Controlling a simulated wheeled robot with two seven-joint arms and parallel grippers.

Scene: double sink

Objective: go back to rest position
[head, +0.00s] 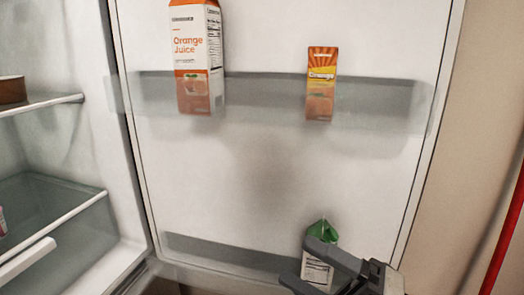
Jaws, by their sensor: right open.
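My right gripper (297,262) is open at the bottom right of the head view, its fingers pointing left. A green and white carton (323,232) stands in the low bin (215,250) of the open fridge door. The gripper's fingers overlap the carton in the picture, and its white lower part shows between them. I cannot tell whether they touch it. The finger nearer the top hides the carton's middle. My left gripper is not in view.
The upper door bin (265,90) holds a large orange juice carton (190,55) and a small orange carton (321,85). Fridge shelves (40,102) are at the left. A red vertical bar (505,235) is at the far right. The door's middle is clear.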

